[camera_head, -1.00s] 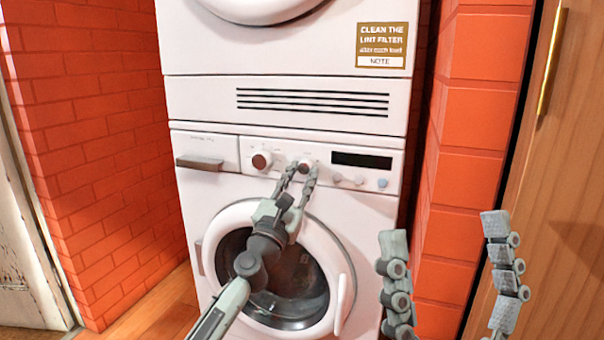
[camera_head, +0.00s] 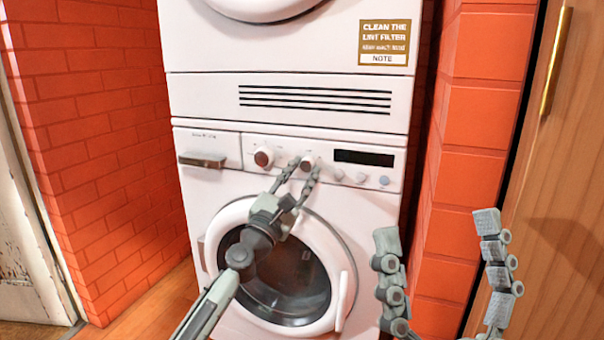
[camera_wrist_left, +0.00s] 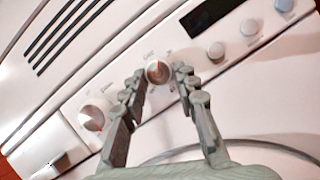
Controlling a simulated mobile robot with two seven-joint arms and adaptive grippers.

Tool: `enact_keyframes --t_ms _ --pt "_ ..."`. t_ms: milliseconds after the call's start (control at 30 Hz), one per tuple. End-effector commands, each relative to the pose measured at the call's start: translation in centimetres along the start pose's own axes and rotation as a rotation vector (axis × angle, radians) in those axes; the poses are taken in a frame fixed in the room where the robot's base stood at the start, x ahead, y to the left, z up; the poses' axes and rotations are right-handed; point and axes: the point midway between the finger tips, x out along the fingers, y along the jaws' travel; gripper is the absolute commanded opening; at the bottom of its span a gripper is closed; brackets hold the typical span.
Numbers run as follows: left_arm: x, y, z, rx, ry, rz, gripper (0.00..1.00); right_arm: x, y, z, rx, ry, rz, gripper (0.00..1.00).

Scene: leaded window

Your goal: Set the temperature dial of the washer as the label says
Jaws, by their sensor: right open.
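The white washer (camera_head: 345,214) stands below a dryer. A small silver dial (camera_head: 307,162) sits on its panel between my left gripper's fingertips. In the left wrist view this dial (camera_wrist_left: 158,72) has a red mark pointing roughly up; the print around it is too small to read. My left gripper (camera_head: 305,168) is open, its fingers on either side of the dial with a gap showing. It also shows in the left wrist view (camera_wrist_left: 160,75). A larger dial (camera_head: 263,157) is to the left. My right gripper (camera_head: 438,232) is open and empty at the lower right.
A brown and white note (camera_head: 384,42) on the dryer speaks of cleaning the lint filter. Right of the small dial are a dark display (camera_head: 363,159) and round buttons (camera_head: 384,180). A round door (camera_head: 345,290) is below. Brick walls flank the machines.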

Motion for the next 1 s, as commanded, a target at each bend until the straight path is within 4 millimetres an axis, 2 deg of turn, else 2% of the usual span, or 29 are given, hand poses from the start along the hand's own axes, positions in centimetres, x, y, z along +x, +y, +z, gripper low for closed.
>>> enact_keyframes --t_ms 33,133,500,567,1000 --pt "0.0 0.0 0.0 0.000 0.000 0.000 0.37 0.0 0.0 0.0 0.000 0.000 0.000 0.86" --pt "0.0 0.0 0.0 -0.001 0.000 0.000 0.49 0.0 0.0 0.0 0.000 0.000 0.000 0.86" --pt "-0.6 0.0 -0.1 0.001 0.001 0.000 0.49 0.0 0.0 0.1 0.001 0.000 -0.001 0.86" --pt "-1.3 0.1 -0.1 0.002 0.001 0.000 0.49 0.0 0.0 0.0 0.001 0.000 -0.001 0.86" --pt "-9.7 -0.1 -0.1 -0.008 0.003 0.003 0.49 0.0 0.0 0.0 0.000 0.001 0.000 0.86"
